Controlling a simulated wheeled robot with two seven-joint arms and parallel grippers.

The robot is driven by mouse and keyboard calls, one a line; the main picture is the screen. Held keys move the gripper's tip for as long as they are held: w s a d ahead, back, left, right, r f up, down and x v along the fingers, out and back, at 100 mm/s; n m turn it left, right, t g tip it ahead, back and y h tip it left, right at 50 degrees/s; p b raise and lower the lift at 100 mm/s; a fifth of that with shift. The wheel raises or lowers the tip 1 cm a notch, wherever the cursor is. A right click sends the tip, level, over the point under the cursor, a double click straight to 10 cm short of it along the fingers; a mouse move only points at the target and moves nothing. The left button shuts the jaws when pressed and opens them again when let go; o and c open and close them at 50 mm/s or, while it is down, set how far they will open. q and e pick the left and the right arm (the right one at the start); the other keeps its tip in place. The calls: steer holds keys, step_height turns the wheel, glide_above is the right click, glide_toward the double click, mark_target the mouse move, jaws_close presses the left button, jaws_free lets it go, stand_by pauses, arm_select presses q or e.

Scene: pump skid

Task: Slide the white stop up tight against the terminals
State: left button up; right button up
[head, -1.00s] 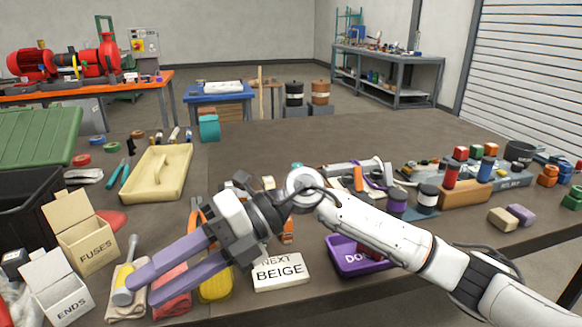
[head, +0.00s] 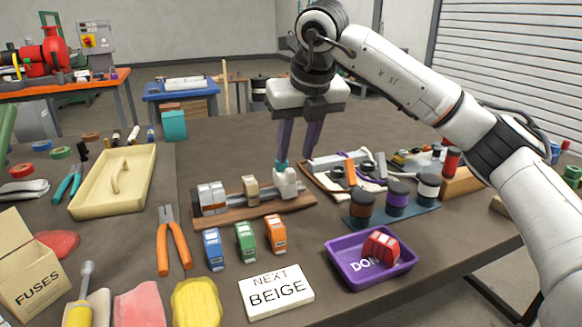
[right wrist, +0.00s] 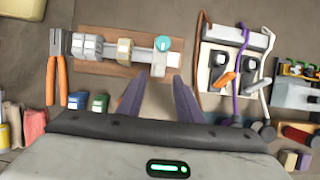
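The white stop (head: 287,184) with a teal knob (head: 281,167) sits near the right end of a rail on a wooden board (head: 228,219). It also shows in the right wrist view (right wrist: 159,64). Grey terminals (head: 212,197) stand at the rail's left end. A beige terminal (head: 251,189) stands between them and the stop, with bare rail on both sides of it. My right gripper (head: 294,158) is open and points down, above and close to the stop. In the wrist view nothing shows between its fingers (right wrist: 158,92). My left gripper is out of view.
Blue (head: 213,249), green (head: 245,241) and orange (head: 275,233) terminals stand in front of the board, beside orange pliers (head: 172,241). A purple tray (head: 346,275) holds red terminals. A card (head: 276,291) reads "NEXT BEIGE". Dark spools (head: 397,198) stand to the right.

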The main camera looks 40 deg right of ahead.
mark_target(290, 170)
steer(key=x, duration=0.5)
jaws_close()
steer(key=shift+w, duration=0.1)
